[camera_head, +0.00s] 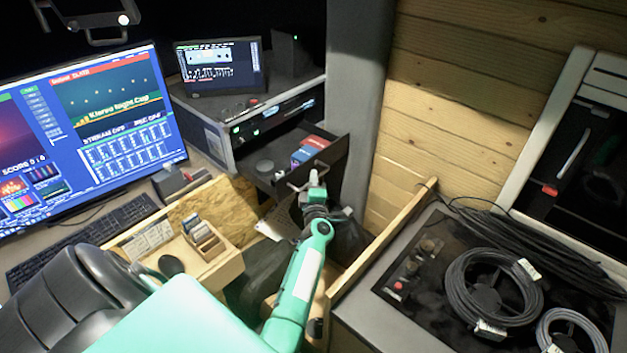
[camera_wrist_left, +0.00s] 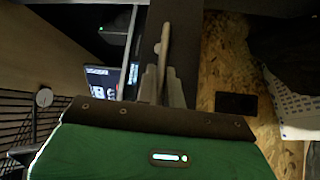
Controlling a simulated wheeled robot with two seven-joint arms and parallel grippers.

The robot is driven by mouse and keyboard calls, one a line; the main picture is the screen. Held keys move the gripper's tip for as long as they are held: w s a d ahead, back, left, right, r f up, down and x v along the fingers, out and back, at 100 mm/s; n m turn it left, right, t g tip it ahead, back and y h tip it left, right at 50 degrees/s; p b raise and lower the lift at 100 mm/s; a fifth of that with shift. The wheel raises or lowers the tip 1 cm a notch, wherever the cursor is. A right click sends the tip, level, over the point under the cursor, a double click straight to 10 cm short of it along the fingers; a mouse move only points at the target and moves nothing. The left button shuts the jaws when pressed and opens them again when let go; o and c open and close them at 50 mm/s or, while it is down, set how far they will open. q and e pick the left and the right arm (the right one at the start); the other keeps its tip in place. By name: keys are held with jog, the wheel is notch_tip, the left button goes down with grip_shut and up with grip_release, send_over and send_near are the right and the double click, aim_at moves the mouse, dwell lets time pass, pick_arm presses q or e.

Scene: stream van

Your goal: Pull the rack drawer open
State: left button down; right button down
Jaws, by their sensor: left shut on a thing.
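The rack drawer (camera_head: 330,164) is a black tray low in the equipment rack (camera_head: 232,128), and it stands pulled out from it. Its dark front panel also shows in the left wrist view (camera_wrist_left: 151,45). A dark round item (camera_head: 264,167) and a small blue and red box (camera_head: 311,149) lie in it. My left gripper (camera_head: 314,180) is at the front panel. In the left wrist view its fingers (camera_wrist_left: 162,85) are shut on the pale drawer handle (camera_wrist_left: 166,42). The fingers partly hide the grip. My right gripper is not in view.
A wooden organiser box (camera_head: 222,268) stands left of my left arm, near the keyboard (camera_head: 75,240) and large monitor (camera_head: 90,130). A wooden partition (camera_head: 385,240) and a case top with coiled cables (camera_head: 492,290) are on the right. A grey post (camera_head: 358,90) stands behind the drawer.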

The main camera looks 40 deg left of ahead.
pick_arm(q)
jog(key=c, duration=1.5)
grip_release()
jog(key=shift+c, duration=0.2)
jog(key=p+v, duration=0.1)
jog(key=v, duration=0.6)
jog(key=shift+s, duration=0.2)
